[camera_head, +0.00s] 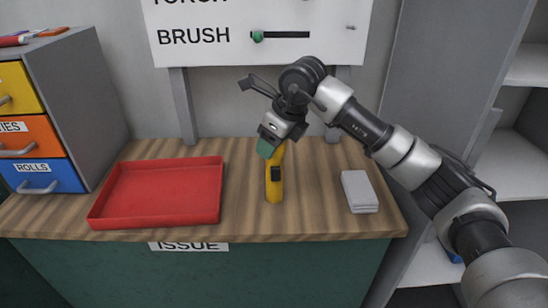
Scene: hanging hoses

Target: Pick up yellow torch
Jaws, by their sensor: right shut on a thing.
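The yellow torch (274,180) stands upright or nearly so over the wooden counter, right of the red tray. It has a dark patch on its body. My right gripper (270,148) reaches down from the upper right and is shut on the torch's upper end. The gripper hides the top of the torch. I cannot tell whether the torch's lower end touches the counter. My left gripper is not in view.
An empty red tray (158,194) lies on the wooden counter (313,212). A stack of white cloths or pads (359,191) is at right. A drawer cabinet (62,95) stands left. A white sign board (190,52) reading BRUSH is behind. Shelves (513,160) are at far right.

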